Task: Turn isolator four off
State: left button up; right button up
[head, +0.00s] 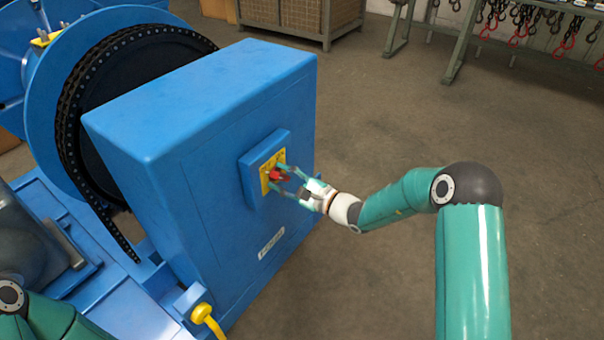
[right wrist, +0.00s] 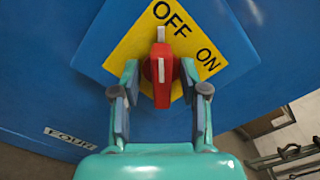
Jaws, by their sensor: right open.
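The red isolator handle (right wrist: 163,85) sits on a yellow plate (right wrist: 128,50) marked OFF and ON. In the right wrist view its white-marked end points up toward the word OFF, while ON lies to its right. A label reading FOUR (right wrist: 68,135) is on the blue surface. In the head view the handle (head: 279,175) is on the side of the large blue box. My right gripper (right wrist: 160,78) is open, with its fingers on either side of the handle and visible gaps. It also shows in the head view (head: 287,178). My left gripper is out of view.
The blue box (head: 220,115) stands beside a large chain wheel (head: 115,75). A yellow hook-like part (head: 207,318) is at its lower edge. A bench with hanging chains (head: 520,45) is at the back right. Floor right of the box is clear.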

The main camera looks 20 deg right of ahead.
jog(key=v, duration=1.2)
